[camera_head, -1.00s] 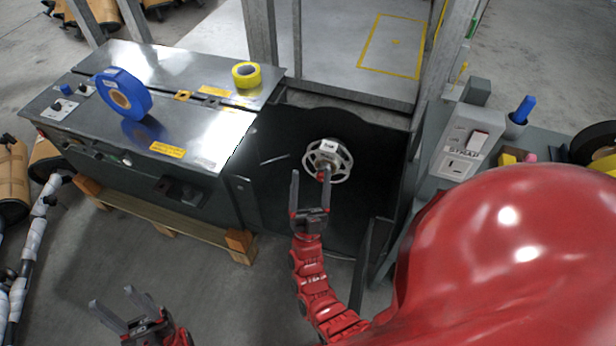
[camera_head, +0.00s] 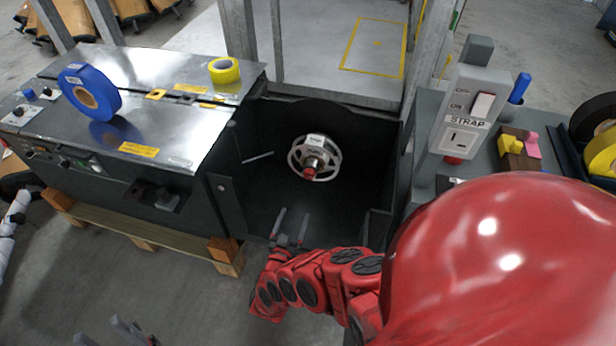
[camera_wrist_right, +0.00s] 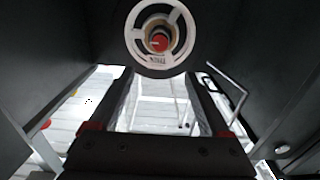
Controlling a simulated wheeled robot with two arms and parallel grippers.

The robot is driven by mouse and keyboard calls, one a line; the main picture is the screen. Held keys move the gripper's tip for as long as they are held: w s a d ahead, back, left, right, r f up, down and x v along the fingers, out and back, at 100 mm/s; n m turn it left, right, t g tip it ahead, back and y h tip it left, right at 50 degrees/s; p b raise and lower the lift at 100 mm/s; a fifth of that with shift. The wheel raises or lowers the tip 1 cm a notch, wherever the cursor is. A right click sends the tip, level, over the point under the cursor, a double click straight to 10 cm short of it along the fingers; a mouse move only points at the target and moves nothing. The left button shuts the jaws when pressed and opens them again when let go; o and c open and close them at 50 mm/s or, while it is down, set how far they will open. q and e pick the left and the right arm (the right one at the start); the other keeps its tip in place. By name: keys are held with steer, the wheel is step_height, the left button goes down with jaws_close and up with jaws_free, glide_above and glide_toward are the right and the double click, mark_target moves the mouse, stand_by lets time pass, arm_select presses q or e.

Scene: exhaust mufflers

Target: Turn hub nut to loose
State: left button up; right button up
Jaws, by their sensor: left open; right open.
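The hub nut is a red knob (camera_head: 310,173) at the centre of a white spoked hub wheel (camera_head: 331,160) inside the dark bay beside the machine. In the right wrist view the red nut (camera_wrist_right: 159,43) and white ring (camera_wrist_right: 134,36) are ahead, above the fingertips. My right gripper (camera_head: 293,213) is open and empty, below and in front of the hub, apart from it. Its fingers (camera_wrist_right: 158,75) also show in the wrist view. My left gripper (camera_head: 134,327) is open and empty at the bottom left, partly cut off, far from the hub.
The machine's metal top (camera_head: 190,118) holds a blue roll (camera_head: 70,98) and a yellow tape roll (camera_head: 224,70). A STRAP switch box (camera_head: 466,110) stands right of the bay. Dark bay walls (camera_head: 225,205) flank the hub. A thin rod (camera_head: 258,156) sticks out left of it.

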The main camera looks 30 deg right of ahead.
mark_target(309, 176)
steer(key=b+x, duration=0.2)
steer(key=x, duration=0.6)
steer(key=b+x, duration=0.3)
steer(key=x, duration=0.5)
steer(key=shift+w+d+f, duration=0.15)
steer(key=shift+d+f, duration=0.05)
steer(key=shift+d, duration=0.05)
steer(key=shift+w+d+r+b, duration=0.15)
steer(key=shift+w+d+b, duration=0.1)
steer(key=shift+b, duration=0.05)
jaws_close()
